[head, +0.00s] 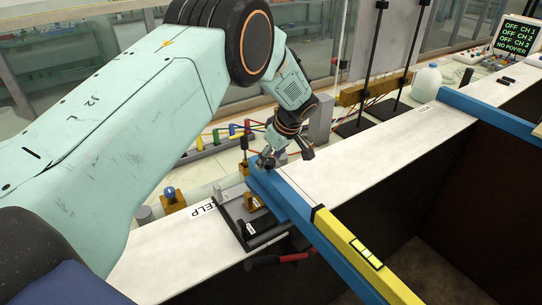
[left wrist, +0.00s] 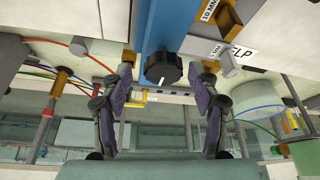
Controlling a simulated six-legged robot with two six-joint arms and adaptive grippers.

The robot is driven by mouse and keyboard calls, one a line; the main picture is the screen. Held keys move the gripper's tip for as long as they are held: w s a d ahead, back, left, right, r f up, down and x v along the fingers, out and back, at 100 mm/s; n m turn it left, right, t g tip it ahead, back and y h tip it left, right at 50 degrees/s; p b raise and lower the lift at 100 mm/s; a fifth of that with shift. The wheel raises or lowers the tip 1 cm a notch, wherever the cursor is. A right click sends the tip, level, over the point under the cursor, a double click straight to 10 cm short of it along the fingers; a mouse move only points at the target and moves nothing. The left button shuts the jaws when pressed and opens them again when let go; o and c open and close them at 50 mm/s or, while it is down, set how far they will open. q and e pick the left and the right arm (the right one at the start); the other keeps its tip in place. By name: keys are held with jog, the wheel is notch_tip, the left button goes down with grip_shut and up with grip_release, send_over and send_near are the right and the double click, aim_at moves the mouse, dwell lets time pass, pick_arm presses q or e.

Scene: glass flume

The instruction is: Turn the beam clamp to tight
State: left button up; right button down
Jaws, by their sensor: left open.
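In the head view the knob (head: 266,161) is partly hidden by the gripper. My left gripper (head: 284,154) is open, with its two fingers (left wrist: 166,84) apart on either side of the knob in the left wrist view. My right gripper is not in view.
A black tray (head: 272,236) and a red handle (head: 280,259) are beside the beam. Coloured hoses run behind. Black stands (head: 381,60), a white jug (head: 426,84) and a second blue beam (head: 488,115) are further right. The flume is open below.

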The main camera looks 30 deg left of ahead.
pick_arm(q)
jog(key=shift+s+d+r, duration=0.1)
jog(key=shift+s+r, duration=0.15)
jog(key=shift+s, duration=0.1)
jog(key=shift+s+d+r, duration=0.15)
jog(key=shift+s, duration=0.05)
jog(key=shift+c, duration=1.4)
jog(key=shift+w+f, duration=0.3)
jog(key=shift+w, duration=0.15)
jog(key=c, duration=0.4)
jog(key=shift+s+a+r, duration=0.1)
jog(key=shift+a, duration=0.1)
jog(key=c, duration=0.5)
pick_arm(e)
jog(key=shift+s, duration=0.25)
